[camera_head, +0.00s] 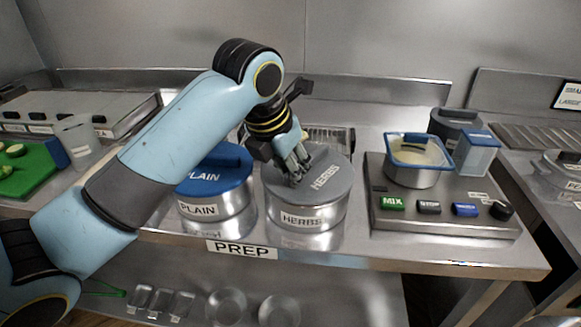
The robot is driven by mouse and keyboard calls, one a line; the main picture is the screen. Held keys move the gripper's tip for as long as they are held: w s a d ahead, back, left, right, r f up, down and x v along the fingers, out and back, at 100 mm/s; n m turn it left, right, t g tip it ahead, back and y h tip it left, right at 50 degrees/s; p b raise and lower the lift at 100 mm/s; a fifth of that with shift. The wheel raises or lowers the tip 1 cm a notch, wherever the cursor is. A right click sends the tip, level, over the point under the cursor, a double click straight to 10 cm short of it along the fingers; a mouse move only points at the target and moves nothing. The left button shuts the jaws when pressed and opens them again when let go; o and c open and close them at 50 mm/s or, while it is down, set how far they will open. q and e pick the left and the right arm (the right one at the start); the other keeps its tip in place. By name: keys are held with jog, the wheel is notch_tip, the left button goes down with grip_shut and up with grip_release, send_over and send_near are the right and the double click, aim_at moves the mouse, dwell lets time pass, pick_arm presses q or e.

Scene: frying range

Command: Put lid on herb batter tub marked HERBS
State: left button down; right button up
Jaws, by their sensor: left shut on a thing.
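The herb batter tub (335,217) is a round metal tub with a HERBS label on its front, standing near the front edge of the steel counter. A grey lid (330,185) marked HERBS lies over its top and roughly lines up with it. I cannot tell whether the lid is fully seated. My left gripper (296,172) reaches down at the lid's left-middle part and is shut on the lid. The gripper's fingers hide the part they hold. My right gripper is not in view.
A PLAIN tub (221,202) with a blue lid (205,182) stands close on the left, partly behind my arm. On the right is a mixer base (445,222) with buttons and a blue-rimmed pot (412,178). A green board (25,180) lies far left.

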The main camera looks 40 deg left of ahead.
pick_arm(q)
jog(key=shift+f+b, duration=0.35)
dwell(0.3)
jog(key=c, duration=1.2)
grip_release()
jog(key=shift+r, duration=0.1)
jog(key=v, duration=1.1)
jog(key=shift+s+r, duration=0.25)
jog(key=shift+r, duration=0.1)
